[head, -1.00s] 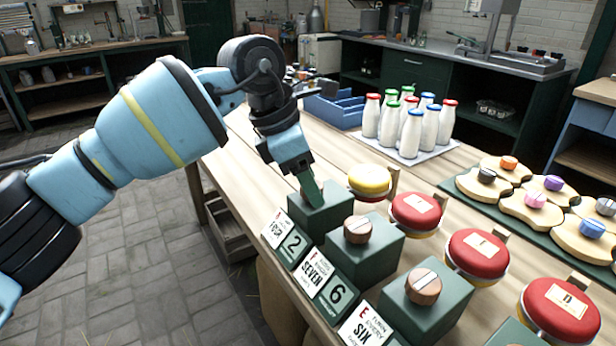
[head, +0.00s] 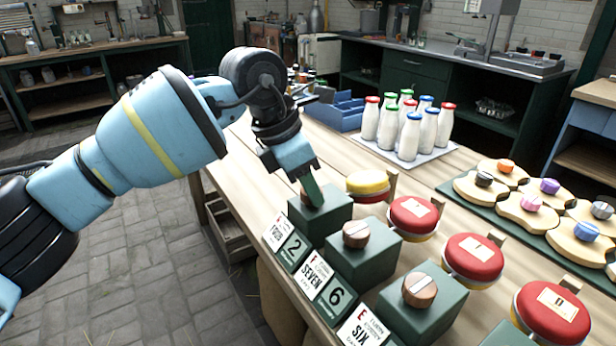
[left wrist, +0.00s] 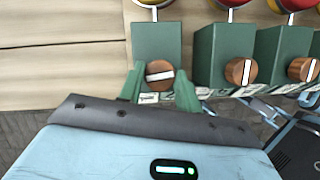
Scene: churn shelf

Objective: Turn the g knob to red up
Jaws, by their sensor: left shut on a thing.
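The knob at the far left end of the row, taken as the g knob (left wrist: 160,75), is a round wooden knob with a white line on a green box (head: 322,224). In the left wrist view its line lies nearly level, slightly tilted. My left gripper (left wrist: 159,86) is shut on this knob, one green finger on each side; it also shows in the head view (head: 311,190), largely covering the knob. Behind the box is a round drum (head: 367,182), yellow on top and red below. My right gripper is not in view.
Neighbouring boxes carry wooden knobs (head: 356,234) (head: 419,289), with red-topped drums (head: 413,214) (head: 473,257) behind. Cards (head: 310,275) line the bench's front edge. Milk bottles (head: 409,135), a blue crate (head: 336,113) and a tray of wooden pieces (head: 527,212) stand farther back.

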